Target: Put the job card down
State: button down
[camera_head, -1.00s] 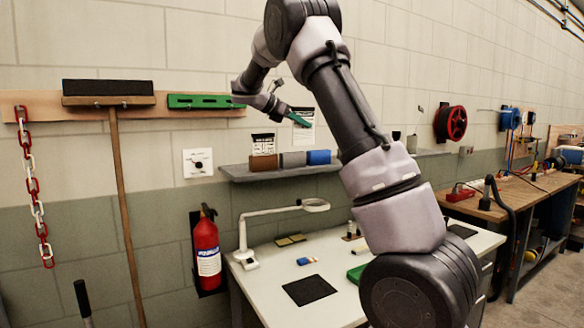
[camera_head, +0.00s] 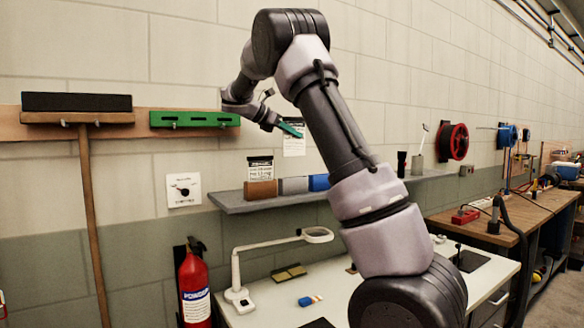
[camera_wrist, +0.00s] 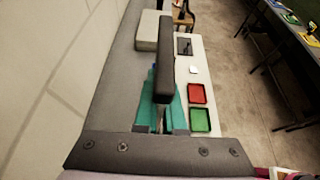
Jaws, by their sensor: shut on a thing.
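My gripper (camera_head: 290,129), with teal fingers, is in the air in front of the wall, above the grey shelf (camera_head: 240,204). It is shut on a white printed card, the job card (camera_head: 294,147), which hangs upright below the fingers. The teal fingers (camera_wrist: 162,112) also show in the wrist view, where a dark bar covers part of the space between them and the card's face cannot be made out. A similar card with a dark heading (camera_head: 260,168) stands at the shelf's back, behind a brown block (camera_head: 260,189).
A grey block (camera_head: 293,185) and a blue block (camera_head: 318,182) sit on the shelf, with a dark cylinder (camera_head: 401,164) farther right. A magnifier lamp (camera_head: 236,270) stands on the white bench below. The wrist view shows a red tray (camera_wrist: 197,94) and a green tray (camera_wrist: 200,120).

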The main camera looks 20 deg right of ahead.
aim_at(293, 155)
jog(key=shift+f, duration=3.25)
jog(key=shift+f, duration=0.2)
jog(key=shift+f, duration=0.35)
jog(key=c, duration=1)
grip_release()
jog(key=shift+s+f, duration=0.1)
jog(key=shift+f, duration=0.1)
